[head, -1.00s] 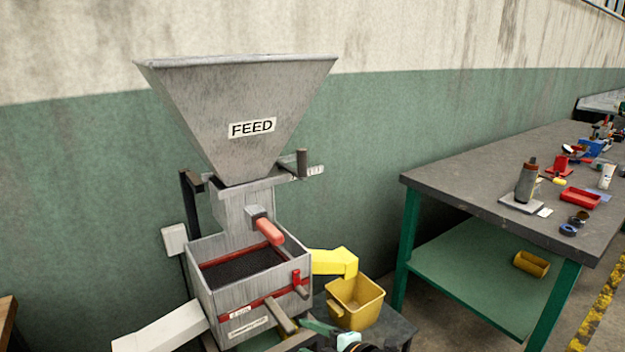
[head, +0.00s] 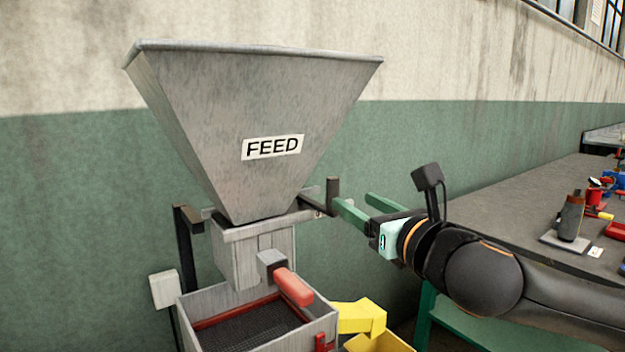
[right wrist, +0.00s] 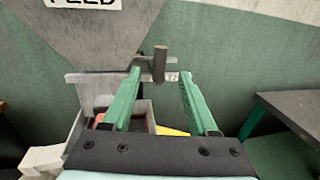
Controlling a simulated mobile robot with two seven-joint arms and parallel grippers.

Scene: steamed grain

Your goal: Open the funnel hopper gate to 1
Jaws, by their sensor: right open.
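The grey funnel hopper (head: 250,110) with a FEED label stands at the left of the head view. Its gate plate (head: 312,205) sticks out to the right below the funnel, with a dark upright handle (head: 333,196) at its end. The handle also shows in the right wrist view (right wrist: 160,62). My right gripper (head: 352,205) is open, its green fingers pointing at the handle. In the right wrist view the handle lies between the lines of the two fingers, near their tips; I cannot tell whether it is within them. My left gripper is out of view.
Below the hopper are a red handle (head: 293,287), a screened box (head: 196,307) and a yellow spout (head: 358,317). A workbench (head: 535,208) with tools and small parts stands at the right. The wall is close behind the hopper.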

